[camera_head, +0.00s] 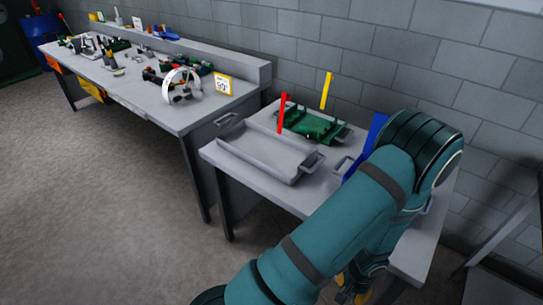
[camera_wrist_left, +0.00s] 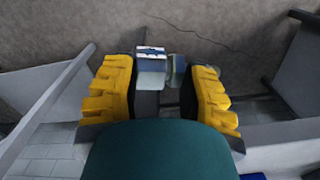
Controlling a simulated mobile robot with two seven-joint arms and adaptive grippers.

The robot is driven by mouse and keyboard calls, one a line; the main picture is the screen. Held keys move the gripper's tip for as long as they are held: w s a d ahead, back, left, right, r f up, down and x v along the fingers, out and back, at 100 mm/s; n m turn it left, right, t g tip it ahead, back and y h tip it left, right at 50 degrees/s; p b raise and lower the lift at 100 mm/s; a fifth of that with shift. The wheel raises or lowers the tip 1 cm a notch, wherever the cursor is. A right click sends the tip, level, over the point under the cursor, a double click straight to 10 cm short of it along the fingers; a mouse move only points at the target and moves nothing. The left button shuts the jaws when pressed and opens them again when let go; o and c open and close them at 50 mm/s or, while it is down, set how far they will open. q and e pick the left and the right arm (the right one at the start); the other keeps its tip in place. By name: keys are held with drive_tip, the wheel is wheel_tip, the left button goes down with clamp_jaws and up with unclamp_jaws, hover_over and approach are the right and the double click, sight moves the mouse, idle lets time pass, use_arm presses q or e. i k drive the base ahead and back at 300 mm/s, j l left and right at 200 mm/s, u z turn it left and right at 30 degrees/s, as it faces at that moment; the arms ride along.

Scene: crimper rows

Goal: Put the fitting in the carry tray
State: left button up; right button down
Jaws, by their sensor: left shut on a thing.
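My left gripper (camera_wrist_left: 163,85) is shut on the fitting (camera_wrist_left: 151,66), a small silvery piece with blue bands, held between the yellow fingers. In the head view the left gripper (camera_head: 358,284) shows only partly, low beside my teal arm; the fitting cannot be made out there. The frames do not tell which is the carry tray. The grey tray looks empty. My right gripper is not in view.
A blue object (camera_head: 373,135) stands right of the trays, partly behind my arm. The near table's front edge (camera_head: 222,165) faces the floor. A longer bench (camera_head: 150,98) at left holds several tools and a sign (camera_head: 223,85). A block wall stands behind.

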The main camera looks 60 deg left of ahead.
sight(265, 152)
drive_tip(key=k+j, duration=0.1)
drive_tip(key=j, duration=0.3)
drive_tip(key=j+z, duration=0.1)
drive_tip(key=j, duration=0.3)
drive_tip(key=k+j, duration=0.15)
drive_tip(key=j, duration=0.25)
drive_tip(key=k+j+z, duration=0.1)
drive_tip(key=j, duration=0.35)
drive_tip(key=k+j, duration=0.1)
drive_tip(key=j, duration=0.3)
drive_tip(key=k+j+z, duration=0.1)
drive_tip(key=j, duration=0.25)
drive_tip(key=k+j, duration=0.15)
drive_tip(key=j, duration=0.25)
drive_tip(key=k+j+z, duration=0.1)
drive_tip(key=j, duration=0.3)
